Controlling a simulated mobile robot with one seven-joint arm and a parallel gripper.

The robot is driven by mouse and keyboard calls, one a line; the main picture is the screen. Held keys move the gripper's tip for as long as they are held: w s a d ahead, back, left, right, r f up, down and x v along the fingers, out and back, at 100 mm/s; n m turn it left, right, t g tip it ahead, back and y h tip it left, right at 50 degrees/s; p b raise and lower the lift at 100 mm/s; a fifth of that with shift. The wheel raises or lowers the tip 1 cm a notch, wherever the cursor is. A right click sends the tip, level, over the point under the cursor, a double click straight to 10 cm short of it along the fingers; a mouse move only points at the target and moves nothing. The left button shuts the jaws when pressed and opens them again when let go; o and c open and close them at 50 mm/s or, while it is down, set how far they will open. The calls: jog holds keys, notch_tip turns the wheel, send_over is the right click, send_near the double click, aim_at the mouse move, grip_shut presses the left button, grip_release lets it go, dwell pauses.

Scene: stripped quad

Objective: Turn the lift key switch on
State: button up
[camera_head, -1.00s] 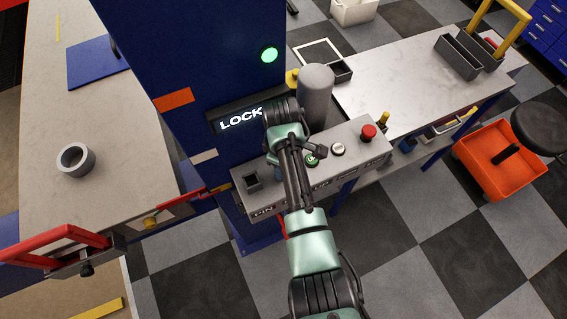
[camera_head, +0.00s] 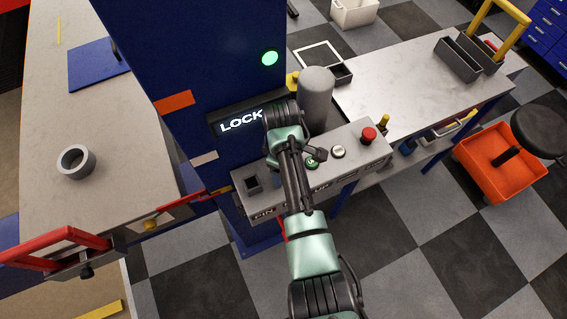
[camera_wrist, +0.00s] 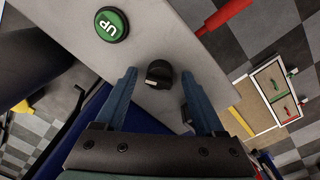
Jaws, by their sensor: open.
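A black round knob (camera_wrist: 158,74), which looks like the key switch, sits on the grey control box in the wrist view. My gripper (camera_wrist: 159,86) is open, with one blue finger on each side of the knob and visible gaps between; I cannot tell how far the fingertips are from the panel. A green UP button (camera_wrist: 111,24) lies beside the knob. In the head view my arm hides the knob and most of the gripper above the control box (camera_head: 350,175). A lit LOCK sign (camera_head: 240,121) is on the blue column (camera_head: 170,60).
A grey cylinder (camera_head: 316,95) stands close behind my wrist. A bench (camera_head: 400,85) extends right.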

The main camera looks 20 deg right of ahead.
notch_tip(320, 180, up, 13)
jog(key=shift+s+a+b, duration=0.2)
jog(key=shift+s+b, duration=0.05)
jog(key=shift+b, duration=0.05)
jog(key=shift+f, duration=0.15)
dwell(0.6)
